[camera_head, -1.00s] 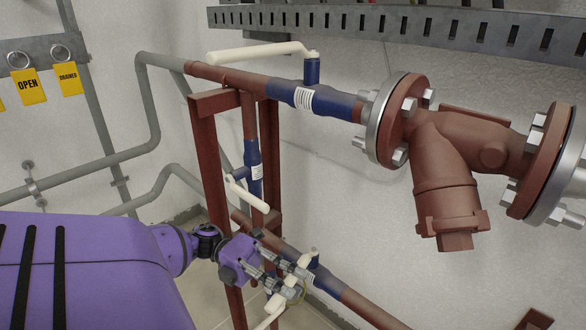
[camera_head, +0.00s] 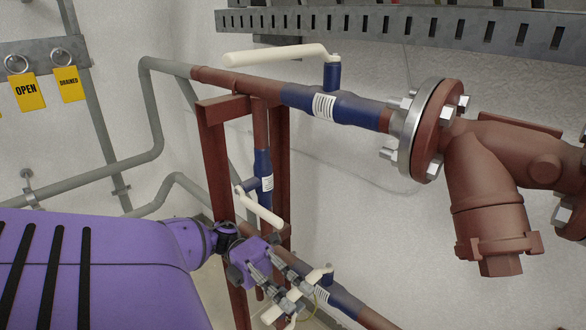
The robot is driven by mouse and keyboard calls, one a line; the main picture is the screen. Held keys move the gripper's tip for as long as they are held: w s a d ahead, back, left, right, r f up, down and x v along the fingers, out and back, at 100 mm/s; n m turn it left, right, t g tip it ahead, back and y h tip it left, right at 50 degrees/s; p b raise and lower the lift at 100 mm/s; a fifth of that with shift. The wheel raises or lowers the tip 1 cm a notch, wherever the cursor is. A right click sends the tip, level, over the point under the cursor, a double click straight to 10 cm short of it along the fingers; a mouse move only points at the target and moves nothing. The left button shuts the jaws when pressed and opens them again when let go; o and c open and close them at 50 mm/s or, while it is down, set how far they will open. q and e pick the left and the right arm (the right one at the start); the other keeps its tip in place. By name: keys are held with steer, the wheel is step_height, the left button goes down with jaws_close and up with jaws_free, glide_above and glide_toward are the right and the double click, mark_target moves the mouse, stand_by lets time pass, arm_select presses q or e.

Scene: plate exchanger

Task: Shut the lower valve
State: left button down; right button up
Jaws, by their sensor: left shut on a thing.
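The lower valve (camera_head: 344,300) has a blue body on the lower brown pipe. Its cream lever handle (camera_head: 271,315) runs from the valve top down and to the left, and my gripper hides its middle. My left gripper (camera_head: 301,297) comes in from the left and is shut on this handle, with its fingers to either side of it. My right gripper is not in view.
The upper blue valve (camera_head: 345,108) has a long cream lever (camera_head: 275,53) lying along the pipe. A middle valve (camera_head: 263,170) on the vertical pipe has its cream lever (camera_head: 262,209) just above my gripper. A brown frame post (camera_head: 218,165) stands behind my arm. Yellow tags (camera_head: 27,91) hang at left.

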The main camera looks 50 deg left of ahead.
arm_select(q)
steer(key=shift+a, duration=0.1)
steer(key=c, duration=1.7)
jaws_free()
steer(key=shift+c, duration=0.2)
